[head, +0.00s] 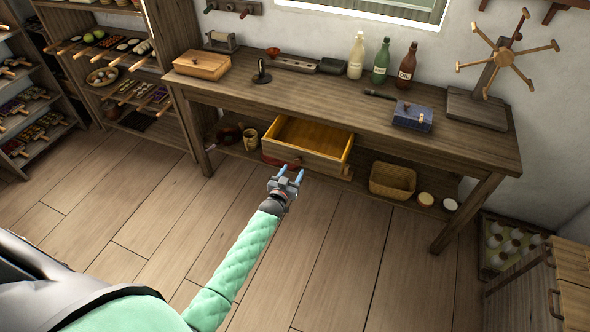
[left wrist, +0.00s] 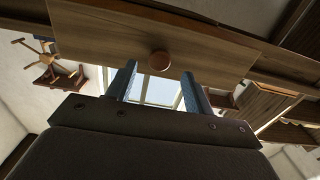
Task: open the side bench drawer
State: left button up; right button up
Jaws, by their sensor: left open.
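The side bench drawer (head: 308,147) is pulled out from under the bench top, and its empty wooden inside shows in the head view. Its front board (left wrist: 150,30) spans the top of the left wrist view. A round knob (left wrist: 159,61) sits on that board. My left gripper (head: 288,173) is open just in front of the drawer front. In the left wrist view its two blue fingers (left wrist: 159,78) point toward the board, with the knob in line with the gap between their tips. I cannot tell whether the fingers touch the knob. My right gripper is not in view.
The wooden bench (head: 330,95) carries bottles (head: 380,62), a wooden box (head: 202,65), a blue box (head: 412,116) and a spoked wheel stand (head: 497,65). A basket (head: 392,180) stands on the lower shelf. A cabinet (head: 545,285) is at the lower right. The floor before the bench is clear.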

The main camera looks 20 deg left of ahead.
pick_arm(q)
jog(key=s, duration=0.3)
jog(key=shift+s+b, duration=0.15)
jog(key=shift+b, duration=0.25)
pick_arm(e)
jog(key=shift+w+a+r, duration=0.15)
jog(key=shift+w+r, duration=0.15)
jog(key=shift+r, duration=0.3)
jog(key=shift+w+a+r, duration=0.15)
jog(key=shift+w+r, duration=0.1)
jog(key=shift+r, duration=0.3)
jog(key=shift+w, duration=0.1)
